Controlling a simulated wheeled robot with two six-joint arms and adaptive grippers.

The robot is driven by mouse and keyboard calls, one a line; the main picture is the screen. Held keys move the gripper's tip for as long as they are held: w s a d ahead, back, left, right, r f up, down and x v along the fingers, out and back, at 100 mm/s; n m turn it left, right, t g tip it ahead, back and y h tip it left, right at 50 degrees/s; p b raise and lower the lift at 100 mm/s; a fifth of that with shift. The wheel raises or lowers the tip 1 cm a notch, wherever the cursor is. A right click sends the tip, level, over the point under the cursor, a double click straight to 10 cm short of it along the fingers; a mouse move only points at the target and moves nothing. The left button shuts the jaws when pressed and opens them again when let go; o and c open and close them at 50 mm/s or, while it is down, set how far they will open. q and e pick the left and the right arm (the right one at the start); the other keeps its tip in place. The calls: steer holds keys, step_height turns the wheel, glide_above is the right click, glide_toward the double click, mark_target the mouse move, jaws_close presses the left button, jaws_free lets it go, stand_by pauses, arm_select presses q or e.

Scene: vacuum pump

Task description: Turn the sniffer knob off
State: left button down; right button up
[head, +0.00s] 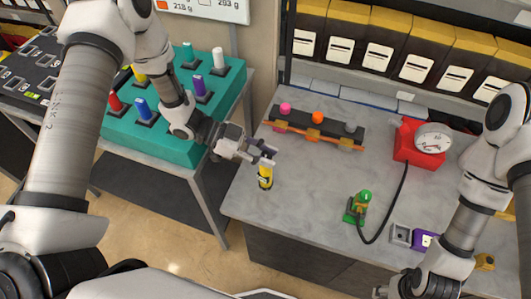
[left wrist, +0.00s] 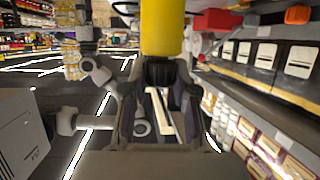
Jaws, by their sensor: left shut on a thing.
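My left gripper (head: 262,154) is shut on a small upright yellow and black device (head: 265,178) at the left edge of the grey table. The device may be the sniffer; its yellow body also shows at the top of the left wrist view (left wrist: 162,28). I cannot make out a knob on it. Whether its base touches the table is unclear. My right gripper (head: 382,291) is at the bottom edge of the head view, partly cut off, and its jaws are not clear.
A red pump with a white gauge (head: 433,138) stands on the table (head: 315,205). A black hose runs to a green fitting (head: 362,200). A rack with pink, orange and grey knobs (head: 318,135) lies behind. A teal block with coloured pegs (head: 215,110) stands left.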

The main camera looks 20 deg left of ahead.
mark_target(266, 154)
stand_by(0.6)
arm_select(q)
steer(key=c, duration=0.9)
jaws_free()
step_height(266, 154, up, 10)
